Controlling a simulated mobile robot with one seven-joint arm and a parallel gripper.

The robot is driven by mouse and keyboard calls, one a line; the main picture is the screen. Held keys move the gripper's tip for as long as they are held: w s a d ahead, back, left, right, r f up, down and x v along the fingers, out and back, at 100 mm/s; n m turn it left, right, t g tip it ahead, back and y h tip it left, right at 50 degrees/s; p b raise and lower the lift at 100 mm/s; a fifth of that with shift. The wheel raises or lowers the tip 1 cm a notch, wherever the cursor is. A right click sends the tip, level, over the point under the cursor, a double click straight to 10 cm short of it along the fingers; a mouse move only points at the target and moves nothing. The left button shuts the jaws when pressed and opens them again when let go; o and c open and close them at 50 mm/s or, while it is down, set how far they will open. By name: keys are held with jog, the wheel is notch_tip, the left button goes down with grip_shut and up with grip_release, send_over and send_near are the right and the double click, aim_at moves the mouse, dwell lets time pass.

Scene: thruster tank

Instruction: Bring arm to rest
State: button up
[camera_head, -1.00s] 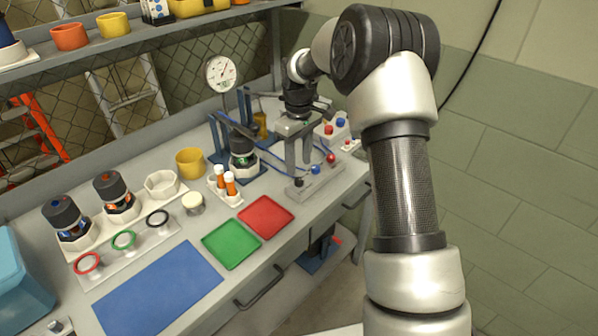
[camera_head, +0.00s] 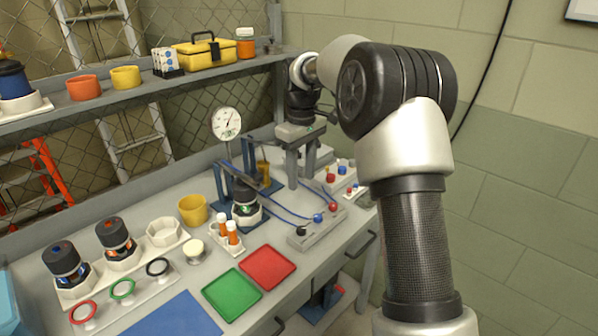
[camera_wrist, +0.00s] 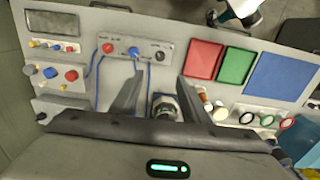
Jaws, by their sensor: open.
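My gripper (camera_head: 300,184) hangs from my bent arm above the back right of the bench, fingers pointing down. Its jaws are apart, with nothing between them. In the wrist view the two dark fingers of my gripper (camera_wrist: 157,88) reach over the bench, apart from each other. A grey connector block (camera_head: 318,228) with red, blue and black plugs lies below and in front of the fingers; it also shows in the wrist view (camera_wrist: 172,46). A dark canister (camera_head: 245,198) stands in a blue-posted stand left of the gripper.
A dial gauge (camera_head: 226,123) stands behind the canister. Blue cables run to the connector block. A red tray (camera_head: 267,267), a green tray (camera_head: 232,294) and a blue mat (camera_head: 178,318) lie near the front edge. A shelf with a yellow toolbox (camera_head: 205,53) runs behind.

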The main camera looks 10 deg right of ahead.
jog(key=s+r+m+t+p, duration=0.3)
jog(key=s+r, duration=1.2)
jog(key=s+m+t+p, duration=0.2)
jog(key=s+m+p, duration=0.1)
jog(key=s, duration=1.5)
jog(key=shift+s+m+t, duration=0.3)
jog(key=shift+s+m, duration=0.1)
jog(key=shift+m, duration=0.3)
